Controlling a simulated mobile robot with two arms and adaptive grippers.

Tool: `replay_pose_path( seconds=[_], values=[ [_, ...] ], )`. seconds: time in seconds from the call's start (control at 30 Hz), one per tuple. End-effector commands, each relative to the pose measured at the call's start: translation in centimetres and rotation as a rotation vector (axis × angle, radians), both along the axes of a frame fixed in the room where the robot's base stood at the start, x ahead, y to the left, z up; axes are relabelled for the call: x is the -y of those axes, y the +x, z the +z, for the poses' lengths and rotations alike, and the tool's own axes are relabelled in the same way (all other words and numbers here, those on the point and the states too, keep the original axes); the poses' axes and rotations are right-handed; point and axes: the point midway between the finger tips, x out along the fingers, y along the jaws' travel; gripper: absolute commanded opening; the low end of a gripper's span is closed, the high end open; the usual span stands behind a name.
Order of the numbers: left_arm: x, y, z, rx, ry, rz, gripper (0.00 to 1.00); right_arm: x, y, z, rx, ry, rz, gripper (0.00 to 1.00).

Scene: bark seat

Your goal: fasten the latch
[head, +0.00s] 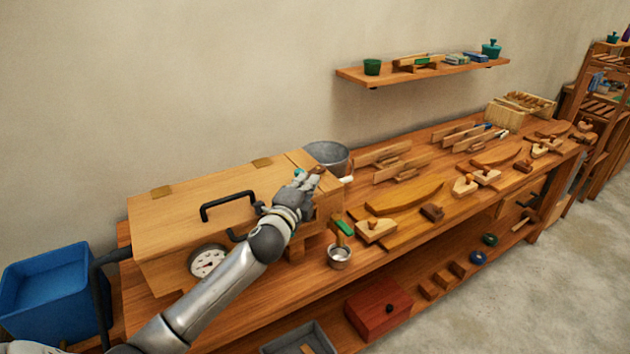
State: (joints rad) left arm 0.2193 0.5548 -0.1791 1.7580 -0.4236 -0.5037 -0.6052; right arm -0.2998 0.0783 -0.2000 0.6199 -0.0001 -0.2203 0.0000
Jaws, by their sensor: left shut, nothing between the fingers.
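A long pale wooden box (165,215) with a closed lid stands at the left end of the workbench. A black bar handle (228,197) is on its lid and a round white dial (207,261) is on its front. My left arm reaches across the front of the box. My left gripper (313,178) is shut and empty at the box's right end, close to a small brown piece (318,169) there. I cannot tell whether it touches that piece. No latch can be clearly made out; my gripper and forearm hide part of this end. My right gripper is not in view.
A grey metal bucket (327,156) stands right behind the gripper. Several planes and wooden pieces cover the workbench (300,284) to the right. A blue bin (45,290) is at left.

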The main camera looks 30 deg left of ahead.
Motion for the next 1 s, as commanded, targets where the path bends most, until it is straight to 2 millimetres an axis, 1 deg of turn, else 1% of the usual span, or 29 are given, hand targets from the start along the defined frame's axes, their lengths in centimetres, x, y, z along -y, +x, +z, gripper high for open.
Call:
replay_pose_path(
  seconds=[0.1, 0.3, 1.0],
  values=[
    [-0.55, -0.13, 0.00, -0.001, 0.001, 0.000, 0.00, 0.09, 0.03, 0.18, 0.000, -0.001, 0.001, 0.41],
    [-0.98, -0.19, 0.00, 0.000, 0.000, 0.001, 0.00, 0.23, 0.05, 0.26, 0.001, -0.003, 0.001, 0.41],
    [-1.07, -0.04, -0.02, -0.001, 0.000, 0.001, 0.00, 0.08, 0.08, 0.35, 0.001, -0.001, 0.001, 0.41]
  ],
)
